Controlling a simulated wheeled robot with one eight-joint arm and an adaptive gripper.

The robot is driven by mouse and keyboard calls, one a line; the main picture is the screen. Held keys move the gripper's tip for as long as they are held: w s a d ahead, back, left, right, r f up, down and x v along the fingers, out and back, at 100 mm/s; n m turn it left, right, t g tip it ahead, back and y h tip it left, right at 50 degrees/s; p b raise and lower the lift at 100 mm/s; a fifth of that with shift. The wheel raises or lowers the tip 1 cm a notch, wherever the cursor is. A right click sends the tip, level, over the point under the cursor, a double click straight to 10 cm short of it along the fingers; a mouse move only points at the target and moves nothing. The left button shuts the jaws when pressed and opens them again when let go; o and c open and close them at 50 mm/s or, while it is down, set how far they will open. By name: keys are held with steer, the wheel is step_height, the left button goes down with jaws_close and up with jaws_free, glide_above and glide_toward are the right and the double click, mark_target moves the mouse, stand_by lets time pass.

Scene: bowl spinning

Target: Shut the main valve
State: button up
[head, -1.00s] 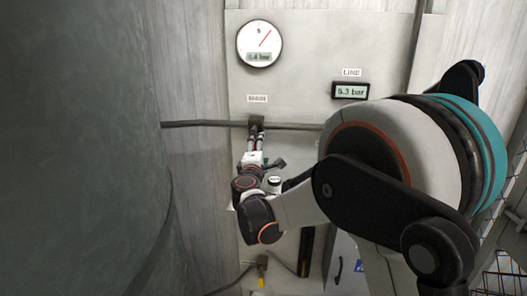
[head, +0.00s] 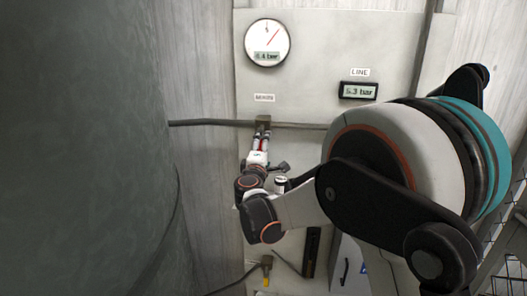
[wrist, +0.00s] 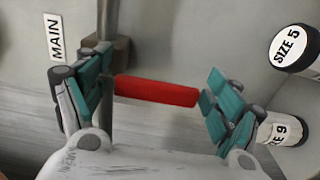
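The main valve (head: 263,120) sits on a horizontal pipe under a small label on the wall panel. In the wrist view, its red handle (wrist: 155,91) lies nearly level beside the pipe, and the "MAIN" label (wrist: 55,37) is at upper left. My gripper (wrist: 155,95) is open, its teal pads at the handle's two ends: the left pad by the valve body, the right pad close to the free end. I cannot tell whether either pad touches. In the head view my gripper (head: 262,143) reaches up to the valve, partly hiding it.
A round gauge (head: 267,43) and a line display reading about 5.3 bar (head: 358,90) are above. Cylinders marked "SIZE 5" (wrist: 292,47) and "SIZE 9" (wrist: 283,129) are right of my gripper. A lower valve with a yellow handle (head: 266,280) is below. A large dark curved surface (head: 80,150) fills the left.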

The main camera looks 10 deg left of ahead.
stand_by(0.3)
steer(key=s, duration=1.2)
steer(key=shift+a, duration=0.2)
